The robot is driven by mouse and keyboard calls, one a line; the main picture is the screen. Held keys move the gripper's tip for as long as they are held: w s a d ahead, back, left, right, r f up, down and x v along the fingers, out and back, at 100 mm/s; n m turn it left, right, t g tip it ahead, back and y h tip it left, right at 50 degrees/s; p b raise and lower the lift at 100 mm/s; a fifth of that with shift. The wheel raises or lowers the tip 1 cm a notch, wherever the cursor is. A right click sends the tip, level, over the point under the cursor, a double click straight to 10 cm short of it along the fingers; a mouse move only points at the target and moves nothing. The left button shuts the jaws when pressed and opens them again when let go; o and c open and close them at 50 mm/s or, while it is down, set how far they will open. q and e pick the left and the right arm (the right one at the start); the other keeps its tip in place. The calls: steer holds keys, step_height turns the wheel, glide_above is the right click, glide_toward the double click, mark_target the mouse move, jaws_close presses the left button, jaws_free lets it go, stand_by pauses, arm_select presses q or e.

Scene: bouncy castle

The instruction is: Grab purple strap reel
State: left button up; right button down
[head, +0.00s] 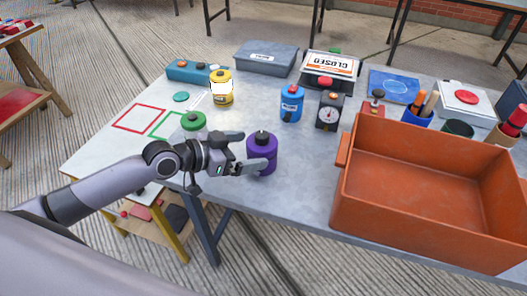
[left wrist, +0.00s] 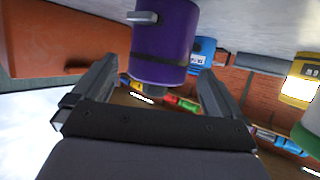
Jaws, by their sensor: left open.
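The purple strap reel (head: 262,152) is a purple cylinder with a black knob on top, standing upright on the grey table. My left gripper (head: 250,152) is open right beside it, its fingers reaching toward the reel's left and near side. In the left wrist view the reel (left wrist: 165,40) fills the upper middle, between and beyond the two open fingers (left wrist: 155,95). A dark band and a light tab show on its side. I cannot tell whether a finger touches it. My right gripper is not in view.
A large orange bin (head: 430,190) stands right of the reel. A green-topped reel (head: 193,121) is just behind my left arm. A blue reel (head: 291,103), a yellow reel (head: 221,88) and a dial gauge (head: 329,110) stand farther back. Table space in front of the reel is clear.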

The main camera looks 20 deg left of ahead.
mark_target(262, 148)
arm_select(q)
steer(key=shift+x, duration=2.55)
steer(key=c, duration=1.2)
